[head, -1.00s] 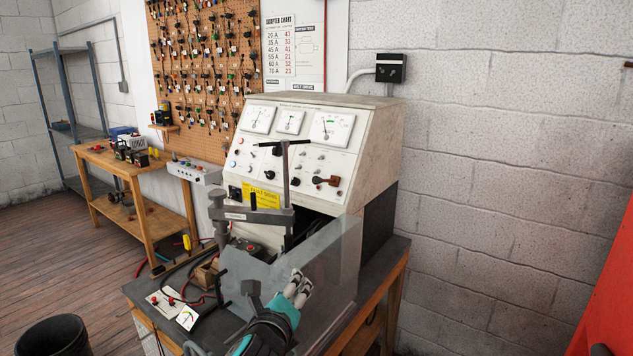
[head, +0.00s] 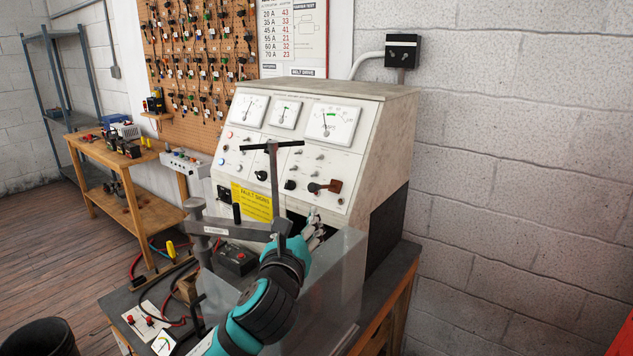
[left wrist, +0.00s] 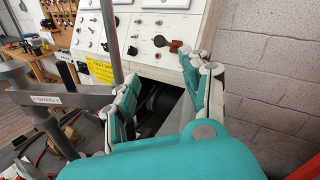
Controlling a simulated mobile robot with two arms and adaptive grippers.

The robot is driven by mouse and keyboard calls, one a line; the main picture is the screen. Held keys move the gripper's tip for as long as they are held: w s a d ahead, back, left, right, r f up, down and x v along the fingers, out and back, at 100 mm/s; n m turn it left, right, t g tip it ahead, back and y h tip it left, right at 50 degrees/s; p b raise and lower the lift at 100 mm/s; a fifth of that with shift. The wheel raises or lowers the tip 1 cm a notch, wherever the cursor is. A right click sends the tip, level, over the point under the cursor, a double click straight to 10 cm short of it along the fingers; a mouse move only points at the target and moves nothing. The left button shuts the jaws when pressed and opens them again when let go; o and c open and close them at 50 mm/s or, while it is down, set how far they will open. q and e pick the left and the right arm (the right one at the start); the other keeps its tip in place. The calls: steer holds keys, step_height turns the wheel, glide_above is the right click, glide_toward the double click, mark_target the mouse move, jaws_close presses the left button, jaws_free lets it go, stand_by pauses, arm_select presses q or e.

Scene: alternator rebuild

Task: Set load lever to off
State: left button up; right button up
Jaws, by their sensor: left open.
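The lever that looks like the load lever (head: 325,187) is on the lower right of the test bench's sloped panel (head: 262,152). It has a black hub and a brown grip pointing right. It also shows in the left wrist view (left wrist: 174,45), beyond the fingers and near the top of the right-hand finger. My left gripper (head: 315,230) is open and empty, below the lever and in front of the bench's dark opening. Its two teal and grey fingers are spread in the left wrist view (left wrist: 163,88), not touching the lever. My right gripper is not in view.
A grey clamp post with a T-handle (head: 272,146) stands left of my gripper, with its arm (head: 235,229) close by. A clear shield (head: 345,262) stands at the bench front. Black knobs sit left of the lever. A yellow label (head: 252,203) is on the panel.

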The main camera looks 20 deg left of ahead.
mark_target(312, 189)
arm_select(q)
steer(key=shift+w+r, duration=0.1)
steer(key=shift+w, duration=0.25)
steer(key=w+p, duration=0.1)
steer(key=w, duration=0.3)
steer(key=w+a+p, duration=0.1)
steer(key=w, duration=0.4)
steer(key=w+a+p, duration=0.1)
steer(key=w, duration=0.4)
steer(key=shift+w+r+p, duration=0.15)
steer(key=shift+w+p, duration=0.05)
steer(key=shift+p, duration=0.1)
steer(key=shift+w+a, duration=0.1)
steer(key=shift+w, duration=0.35)
steer(key=c, duration=0.8)
jaws_close()
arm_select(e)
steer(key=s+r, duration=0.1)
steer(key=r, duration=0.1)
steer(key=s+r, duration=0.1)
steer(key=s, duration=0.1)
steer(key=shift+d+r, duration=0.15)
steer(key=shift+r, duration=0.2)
